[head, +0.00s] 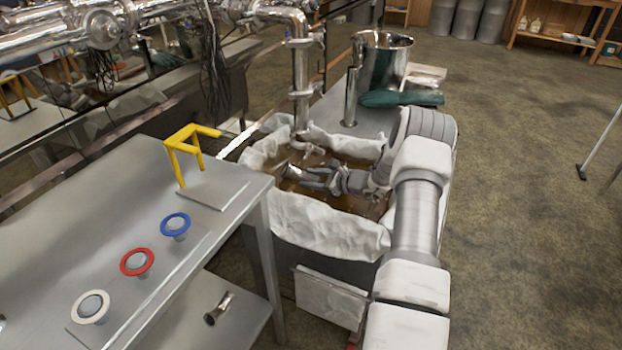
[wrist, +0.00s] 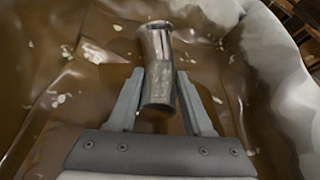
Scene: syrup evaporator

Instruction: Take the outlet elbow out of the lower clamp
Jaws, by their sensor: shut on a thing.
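The outlet elbow, a short bent steel tube, is between my gripper's two fingers (wrist: 160,98) in the wrist view. The elbow (wrist: 158,62) is held over the brown syrup. In the head view my gripper (head: 308,177) reaches low into the cloth-lined tank from the right, and a bit of the elbow (head: 291,172) shows at the fingertips. The lower clamp (head: 306,147) is at the bottom of the vertical steel pipe (head: 300,85), above and apart from the elbow. Its details are too small to tell.
The cloth-lined tank (head: 320,222) surrounds my gripper. A steel table (head: 55,215) at left carries a yellow stand (head: 187,147) and blue, red and white rings. Another steel elbow (head: 219,308) lies on its lower shelf. A steel pot (head: 382,62) and green cloth (head: 402,98) are behind.

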